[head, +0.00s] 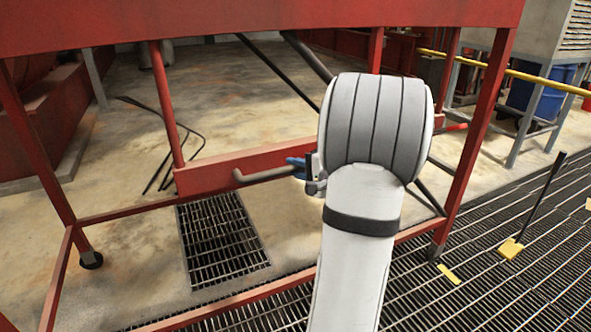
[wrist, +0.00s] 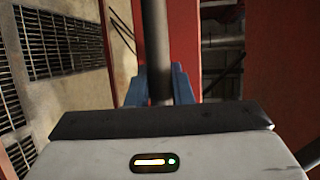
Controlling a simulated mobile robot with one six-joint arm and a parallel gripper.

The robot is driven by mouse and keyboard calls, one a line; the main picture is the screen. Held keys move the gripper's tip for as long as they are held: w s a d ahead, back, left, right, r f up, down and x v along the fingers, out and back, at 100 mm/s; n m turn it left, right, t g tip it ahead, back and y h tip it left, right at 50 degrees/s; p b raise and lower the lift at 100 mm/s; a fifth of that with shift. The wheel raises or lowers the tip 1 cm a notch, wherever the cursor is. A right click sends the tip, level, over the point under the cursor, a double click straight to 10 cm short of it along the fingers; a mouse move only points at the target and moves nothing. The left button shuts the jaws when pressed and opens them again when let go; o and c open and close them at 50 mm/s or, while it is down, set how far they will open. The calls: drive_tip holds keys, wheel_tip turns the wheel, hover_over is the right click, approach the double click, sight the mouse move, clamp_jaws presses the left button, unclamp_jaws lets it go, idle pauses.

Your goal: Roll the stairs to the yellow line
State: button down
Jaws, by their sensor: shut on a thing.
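The stairs show as a red steel frame (head: 240,168) with slanted legs, a wide red top beam and small dark wheels at the leg feet. A grey bent handle (head: 262,174) sticks out from its low red cross plate. My gripper (head: 299,168) has blue fingers and is at the handle's right end, partly hidden by my white arm. In the wrist view, the blue fingers (wrist: 160,88) are on both sides of the grey handle bar (wrist: 155,40), shut on it. Yellow patches (head: 449,274) lie on the grating at right; I cannot tell whether they belong to the yellow line.
Dark floor grating (head: 500,285) covers the lower right, and a smaller grate (head: 222,240) lies under the frame. A black pole with a yellow foot (head: 510,248) stands at right. A yellow rail (head: 535,78), a grey stand and a blue bin (head: 540,98) are farther back. Black cables lie on the concrete.

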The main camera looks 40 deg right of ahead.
drive_tip(key=shift+w+a+f+b, duration=0.15)
drive_tip(key=shift+a+f+b, duration=0.1)
drive_tip(key=shift+a+b, duration=0.4)
drive_tip(key=shift+a+r, duration=0.2)
drive_tip(key=c, duration=1.3)
unclamp_jaws()
drive_tip(key=shift+d, duration=0.15)
drive_tip(key=v, duration=0.7)
drive_tip(key=shift+s+p, duration=0.35)
drive_tip(key=shift+s, duration=0.05)
drive_tip(key=shift+d+r, duration=0.1)
